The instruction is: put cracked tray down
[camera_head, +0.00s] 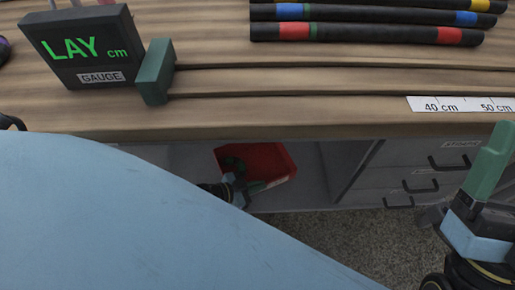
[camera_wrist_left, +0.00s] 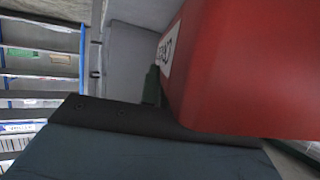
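The cracked tray (camera_head: 276,158) is red and shows below the table's front edge, in front of the open grey bay; its far part is hidden by the table. My left gripper (camera_head: 244,176) is at its near left side, with green finger parts at the wall, and appears shut on it. In the left wrist view the tray (camera_wrist_left: 250,70) fills the upper right, close to the gripper, with a partly visible white label. Whether the tray's underside touches anything is hidden. My right gripper (camera_head: 490,160) is at the right edge, away from the tray; its finger gap does not show.
The wooden table (camera_head: 220,115) carries a gauge (camera_head: 85,45), a green block (camera_head: 156,72), several banded hoses (camera_head: 370,32) and a ruler strip (camera_head: 465,104). Drawers (camera_head: 420,180) stand right of the bay. Speckled floor (camera_head: 345,235) is free in front. Shelves (camera_wrist_left: 40,65) show in the wrist view.

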